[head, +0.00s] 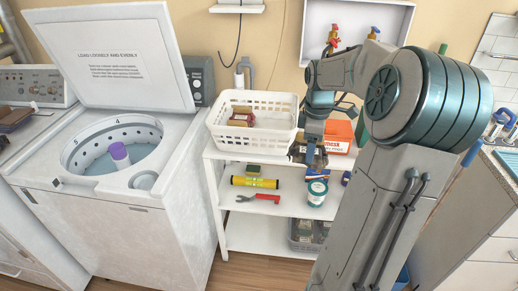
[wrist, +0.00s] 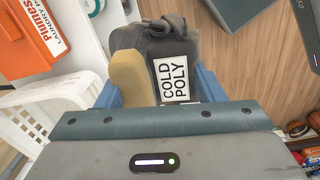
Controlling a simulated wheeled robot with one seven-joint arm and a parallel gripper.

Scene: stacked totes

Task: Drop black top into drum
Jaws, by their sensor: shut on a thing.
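My gripper (head: 312,135) is in front of the white shelf, just right of the white basket. In the wrist view, my gripper's blue fingers (wrist: 158,88) are shut on a folded black top (wrist: 205,62) with a white "COLD POLY" label. A tan, soft-looking piece (wrist: 126,78) sits beside it between the fingers; I cannot tell whether it is part of the top. The black top is small and partly hidden in the head view (head: 304,157). The washer's drum (head: 90,160) is at the left, lid (head: 115,60) raised, with a purple-capped post (head: 119,153) in its middle.
The white basket (head: 232,138) holds a dark red bundle (head: 242,118). An orange laundry powder box (head: 338,136) stands right of my gripper. Lower shelves hold a yellow tube (head: 255,182), red pliers (head: 260,198) and a teal-labelled tub (head: 317,192). A counter stands at the right.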

